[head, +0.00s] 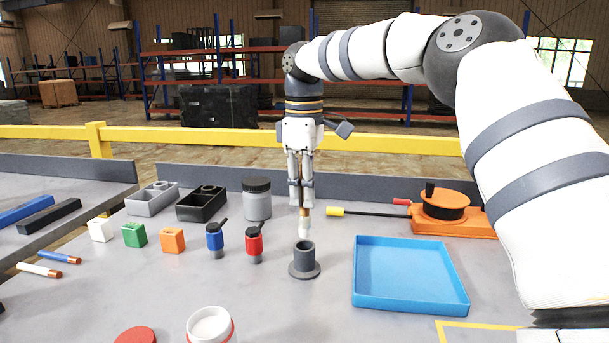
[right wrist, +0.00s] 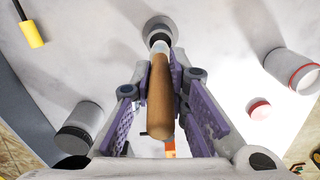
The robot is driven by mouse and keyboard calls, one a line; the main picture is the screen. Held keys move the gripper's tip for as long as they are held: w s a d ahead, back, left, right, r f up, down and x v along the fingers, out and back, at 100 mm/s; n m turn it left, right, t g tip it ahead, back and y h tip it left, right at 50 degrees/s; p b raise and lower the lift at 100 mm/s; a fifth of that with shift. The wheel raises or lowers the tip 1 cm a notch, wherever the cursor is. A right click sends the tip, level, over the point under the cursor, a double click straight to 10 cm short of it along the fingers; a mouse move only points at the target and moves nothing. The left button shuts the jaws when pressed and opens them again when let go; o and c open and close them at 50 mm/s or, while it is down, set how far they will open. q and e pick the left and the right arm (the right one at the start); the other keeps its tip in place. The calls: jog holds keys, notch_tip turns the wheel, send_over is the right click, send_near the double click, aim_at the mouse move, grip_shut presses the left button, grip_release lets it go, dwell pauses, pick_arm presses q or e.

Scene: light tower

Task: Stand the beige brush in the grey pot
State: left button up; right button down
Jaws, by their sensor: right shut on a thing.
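My right gripper (head: 302,188) is shut on the beige brush (head: 304,227) and points straight down. The brush hangs upright with its pale end down, just above or behind the mouth of the grey pot (head: 304,262). The pot is a short tube on a round flange, standing on the table. In the right wrist view the brush's brown wooden handle (right wrist: 159,100) lies between the finger pads of the gripper (right wrist: 160,82). Its pale end points at the pot (right wrist: 157,22); whether the tip is inside the rim is hard to tell. My left gripper is not in view.
A blue tray (head: 410,298) lies right of the pot. Red (head: 254,244) and blue (head: 214,241) small bottles stand to its left. A grey jar (head: 257,199) stands behind. A yellow-tipped rod (head: 336,212) and an orange device (head: 444,220) are behind right.

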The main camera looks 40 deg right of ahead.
aim_at(304, 214)
jog(key=shift+f, duration=2.8)
jog(key=c, duration=1.5)
grip_release()
notch_tip(304, 214, up, 12)
jog(key=shift+r, duration=0.1)
jog(key=shift+w, duration=0.1)
